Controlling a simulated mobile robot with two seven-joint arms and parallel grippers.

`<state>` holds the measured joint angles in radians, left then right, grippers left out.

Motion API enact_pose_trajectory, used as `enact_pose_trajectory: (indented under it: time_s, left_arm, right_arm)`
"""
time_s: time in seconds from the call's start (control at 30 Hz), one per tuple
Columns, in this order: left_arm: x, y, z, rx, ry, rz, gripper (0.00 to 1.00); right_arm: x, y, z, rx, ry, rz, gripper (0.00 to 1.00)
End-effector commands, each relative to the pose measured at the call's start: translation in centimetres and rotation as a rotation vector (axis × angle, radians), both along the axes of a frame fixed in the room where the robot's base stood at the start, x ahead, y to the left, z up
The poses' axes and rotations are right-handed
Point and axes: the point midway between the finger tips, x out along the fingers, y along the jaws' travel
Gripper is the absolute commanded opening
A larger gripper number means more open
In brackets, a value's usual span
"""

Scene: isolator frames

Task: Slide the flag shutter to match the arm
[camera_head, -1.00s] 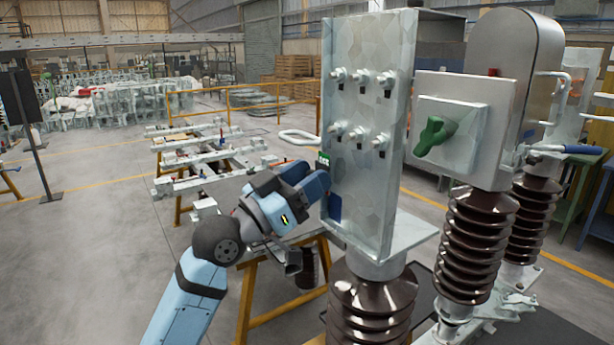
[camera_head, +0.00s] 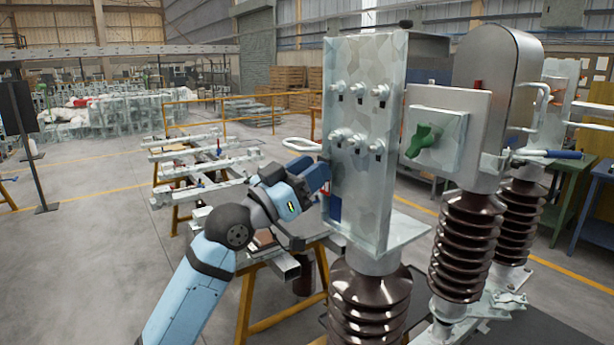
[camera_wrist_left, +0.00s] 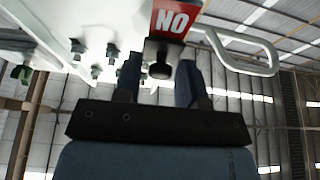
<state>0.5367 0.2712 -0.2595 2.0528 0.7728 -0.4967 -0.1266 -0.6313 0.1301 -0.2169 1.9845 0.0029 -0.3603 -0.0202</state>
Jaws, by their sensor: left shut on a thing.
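The flag shutter sits at the left edge of an upright galvanised plate (camera_head: 372,190). A red patch (camera_head: 325,187) shows just below my fingers. In the left wrist view a red label reading "NO" (camera_wrist_left: 172,20) is on the flag, with a dark round knob (camera_wrist_left: 160,68) beside it. My left gripper (camera_head: 322,174) is at the plate's left edge; in the wrist view its fingers (camera_wrist_left: 158,80) stand on both sides of the knob, shut on it. The fingertips hide part of the shutter. My right gripper is not in view.
A pale loop handle (camera_head: 301,145) sticks out left of the plate, close above my gripper. Several bolts (camera_head: 349,135) stud the plate face. A box with a green handle (camera_head: 424,140) stands right, on brown insulators (camera_head: 466,245). A yellow-legged stand (camera_head: 243,300) is below my arm.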

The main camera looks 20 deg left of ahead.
Motion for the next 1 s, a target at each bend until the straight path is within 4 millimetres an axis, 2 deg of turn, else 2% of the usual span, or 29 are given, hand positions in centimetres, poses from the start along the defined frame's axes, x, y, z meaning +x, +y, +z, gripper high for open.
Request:
enact_pose_trajectory:
  time_s: [0.17,0.2,0.23,0.53,0.67,1.0]
  left_arm:
    - [-0.2,0.1,0.5,-0.005,-0.010,0.001,0.00]
    - [-0.2,0.1,0.5,-0.006,-0.011,0.001,0.39]
    - [-0.2,0.1,0.6,-0.007,-0.011,0.001,0.46]
    - [-0.2,0.1,0.3,-0.003,-0.007,0.001,0.47]
    - [-0.9,0.8,-0.4,-0.002,-0.006,0.002,0.47]
    - [-6.3,4.9,-3.4,0.001,-0.008,0.002,0.47]
  right_arm:
    - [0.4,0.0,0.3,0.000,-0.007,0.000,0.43]
    - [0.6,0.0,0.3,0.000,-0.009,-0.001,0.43]
    - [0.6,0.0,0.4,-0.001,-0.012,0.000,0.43]
    - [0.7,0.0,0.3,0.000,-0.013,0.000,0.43]
    - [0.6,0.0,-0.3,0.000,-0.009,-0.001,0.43]
    - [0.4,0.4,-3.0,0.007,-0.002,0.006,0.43]
